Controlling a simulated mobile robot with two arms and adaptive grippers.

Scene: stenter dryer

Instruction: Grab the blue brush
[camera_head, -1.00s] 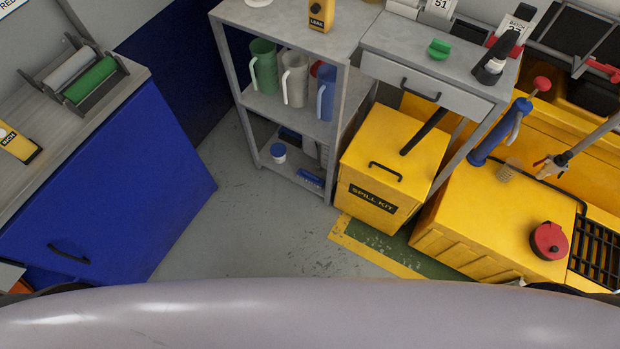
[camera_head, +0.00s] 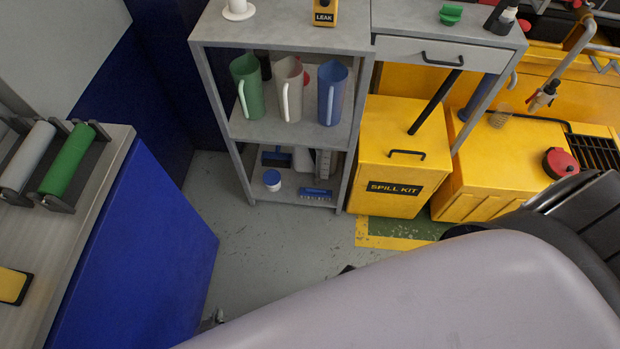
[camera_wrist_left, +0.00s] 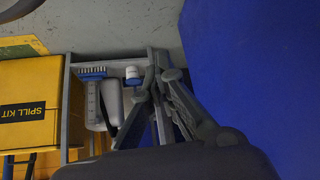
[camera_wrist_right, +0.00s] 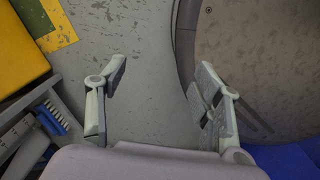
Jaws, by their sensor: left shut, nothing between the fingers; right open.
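The blue brush (camera_head: 316,193) lies on the bottom shelf of the grey rack, its pale bristles toward the front. It also shows in the left wrist view (camera_wrist_left: 93,73) and at the left edge of the right wrist view (camera_wrist_right: 50,118). My left gripper (camera_wrist_left: 157,72) is shut and empty, and in its wrist view it is right of the brush, apart from it. In the head view only a small part of it seems to show, at the lower left. My right gripper (camera_wrist_right: 160,78) is open and empty above the floor, right of the brush in its view.
Jugs stand above. The yellow spill kit box (camera_head: 400,165) is right of the rack; a blue cabinet (camera_head: 140,250) is at left. Floor between is clear.

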